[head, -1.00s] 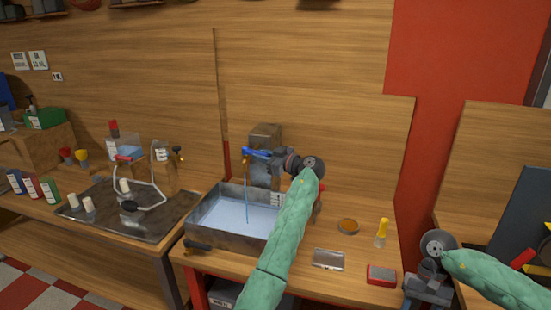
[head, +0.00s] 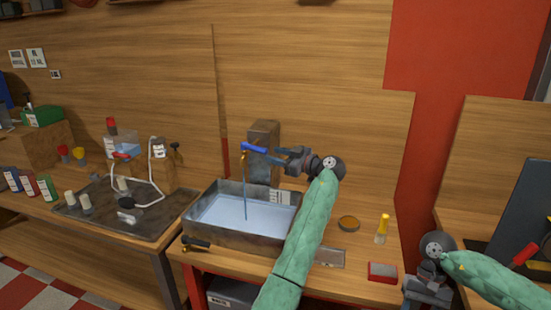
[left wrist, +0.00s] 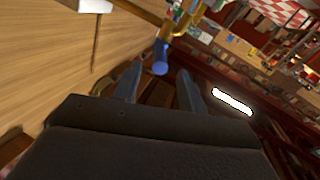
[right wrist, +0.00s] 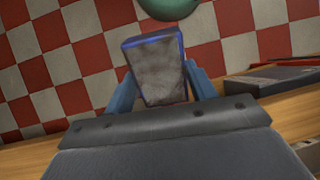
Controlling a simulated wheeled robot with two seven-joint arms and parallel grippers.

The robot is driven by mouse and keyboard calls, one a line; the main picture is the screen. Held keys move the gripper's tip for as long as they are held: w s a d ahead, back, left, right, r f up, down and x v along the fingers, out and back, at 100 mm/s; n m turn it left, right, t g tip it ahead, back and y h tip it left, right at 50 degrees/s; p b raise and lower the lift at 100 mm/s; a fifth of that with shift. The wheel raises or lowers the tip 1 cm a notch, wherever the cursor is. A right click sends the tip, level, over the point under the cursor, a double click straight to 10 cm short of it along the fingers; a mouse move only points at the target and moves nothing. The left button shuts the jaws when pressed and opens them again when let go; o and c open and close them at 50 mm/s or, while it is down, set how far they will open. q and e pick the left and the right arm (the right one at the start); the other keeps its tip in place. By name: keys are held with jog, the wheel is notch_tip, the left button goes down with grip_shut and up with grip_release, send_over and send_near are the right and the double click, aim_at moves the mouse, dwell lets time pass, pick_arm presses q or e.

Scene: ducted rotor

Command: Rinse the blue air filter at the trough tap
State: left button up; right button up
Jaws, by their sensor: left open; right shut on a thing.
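The blue air filter (right wrist: 158,70) shows in the right wrist view as a block with a blue rim and a stained grey-brown face. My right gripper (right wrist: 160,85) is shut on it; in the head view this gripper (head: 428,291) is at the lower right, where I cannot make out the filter. The tap has a blue lever (head: 253,147), and a thin water stream (head: 245,190) runs into the metal trough (head: 222,231). My left gripper (head: 285,157) is open, just right of the lever. In the left wrist view the lever's blue end (left wrist: 160,60) lies ahead between the fingertips, apparently clear of them.
A black-handled item (head: 195,243) lies at the trough's front left. A round brown dish (head: 349,223), a yellow-topped bottle (head: 383,228), a flat metal plate (head: 330,258) and a red-edged block (head: 382,272) are on the bench right of the trough. A drain board (head: 155,215) stands left.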

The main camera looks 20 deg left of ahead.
pick_arm(q)
jog(key=shift+b+v, duration=0.65)
jog(key=shift+v, duration=2.05)
